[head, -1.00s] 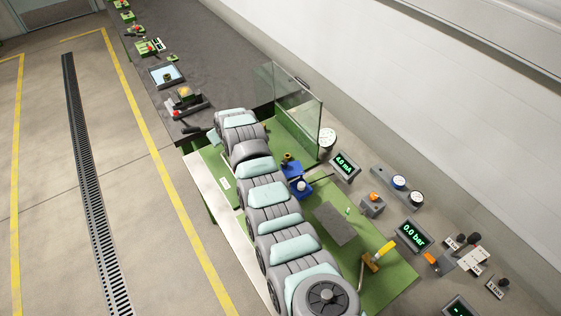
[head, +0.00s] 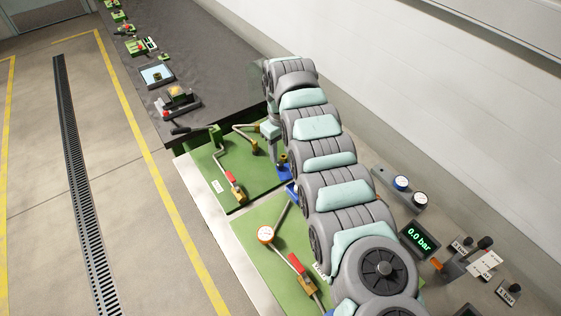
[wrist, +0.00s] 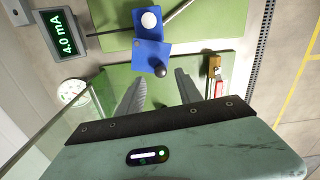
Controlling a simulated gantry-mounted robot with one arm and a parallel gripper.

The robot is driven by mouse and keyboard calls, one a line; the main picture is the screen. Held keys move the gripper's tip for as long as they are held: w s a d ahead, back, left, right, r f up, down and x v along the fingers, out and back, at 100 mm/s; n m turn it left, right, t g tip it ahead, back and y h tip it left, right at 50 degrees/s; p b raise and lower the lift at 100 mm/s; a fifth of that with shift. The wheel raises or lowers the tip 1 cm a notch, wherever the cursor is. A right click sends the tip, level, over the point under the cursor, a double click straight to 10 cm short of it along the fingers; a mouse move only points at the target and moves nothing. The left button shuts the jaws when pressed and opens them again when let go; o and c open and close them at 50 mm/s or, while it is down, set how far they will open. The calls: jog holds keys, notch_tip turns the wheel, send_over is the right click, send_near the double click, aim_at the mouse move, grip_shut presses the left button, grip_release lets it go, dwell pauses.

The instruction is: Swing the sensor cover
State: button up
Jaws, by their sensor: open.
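The sensor unit shows in the wrist view as two blue plates. The upper plate (wrist: 150,22) carries a white round button, and the lower plate (wrist: 149,52) has a dark ball knob (wrist: 160,71) at its lower edge. I cannot tell for certain which plate is the cover. My gripper (wrist: 160,82) is open and empty, its two grey ribbed fingers on either side of the knob in the picture; I cannot tell their height above it. In the head view a blue part (head: 292,190) shows beside my arm, which hides much of the unit. My gripper is largely hidden there.
A clear glass panel (wrist: 62,118) stands left of my gripper. Behind it are a gauge (wrist: 74,92) and a display reading 4.0 mA (wrist: 62,34). A brass valve with a red handle (wrist: 218,88) is to the right. Green plates (head: 208,160) carry pipes and another red-handled valve (head: 299,268).

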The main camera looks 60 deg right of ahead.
aim_at(281, 164)
notch_tip(281, 164, down, 6)
jog(key=shift+r+b, duration=0.1)
jog(key=shift+b, duration=0.35)
jog(key=shift+c, duration=0.4)
grip_shut()
jog(key=shift+r, duration=0.1)
dwell(0.6)
